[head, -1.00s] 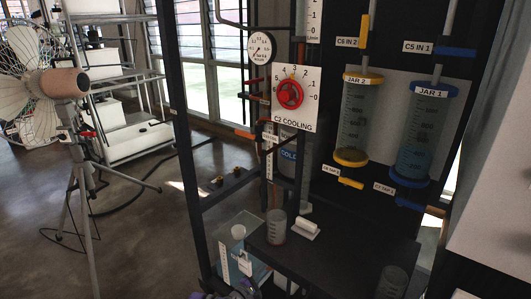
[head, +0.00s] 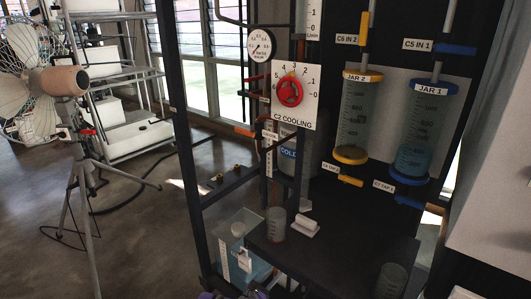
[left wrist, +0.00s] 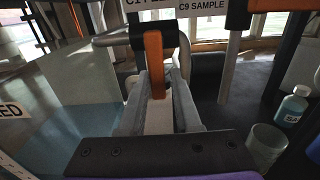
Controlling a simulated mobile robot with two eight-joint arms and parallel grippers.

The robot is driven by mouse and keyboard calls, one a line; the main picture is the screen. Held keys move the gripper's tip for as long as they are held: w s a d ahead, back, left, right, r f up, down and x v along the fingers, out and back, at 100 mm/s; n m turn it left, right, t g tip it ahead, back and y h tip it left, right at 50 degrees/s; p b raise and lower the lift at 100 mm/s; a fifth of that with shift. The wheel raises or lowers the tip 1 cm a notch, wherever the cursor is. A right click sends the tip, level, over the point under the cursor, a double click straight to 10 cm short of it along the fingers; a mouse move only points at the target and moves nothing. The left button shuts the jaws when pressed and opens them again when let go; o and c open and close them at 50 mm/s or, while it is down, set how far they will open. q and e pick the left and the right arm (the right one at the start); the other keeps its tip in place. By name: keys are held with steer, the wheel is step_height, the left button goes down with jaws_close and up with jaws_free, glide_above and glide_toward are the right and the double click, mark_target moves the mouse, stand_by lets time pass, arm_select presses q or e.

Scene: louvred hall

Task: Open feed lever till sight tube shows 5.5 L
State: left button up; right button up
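In the left wrist view my left gripper (left wrist: 162,100) has its grey fingers apart. The end of an orange lever (left wrist: 155,65) lies between them, with a small gap at its right side; contact cannot be made out. A partly hidden label starting "C1" (left wrist: 150,5) is above. In the head view, purple parts of my own arm show at the bottom edge, but the fingers are not clear. A clear tank of bluish liquid (head: 250,268) carries a white upright strip (head: 224,260), too small to read. My right gripper is not seen.
A "C9 SAMPLE" label (left wrist: 201,5) sits beside the lever. A small bottle (left wrist: 292,106) and an empty glass (left wrist: 266,142) stand at right. The rack holds a red C2 cooling dial (head: 289,92) and Jar 1 (head: 415,130). A fan (head: 40,85) stands left.

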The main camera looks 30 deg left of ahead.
arm_select(q)
steer(key=o, duration=0.3)
steer(key=shift+a, duration=0.1)
steer(key=shift+s, duration=0.1)
steer(key=s, duration=0.7)
steer(key=shift+a+p, duration=0.3)
steer(key=shift+a, duration=0.05)
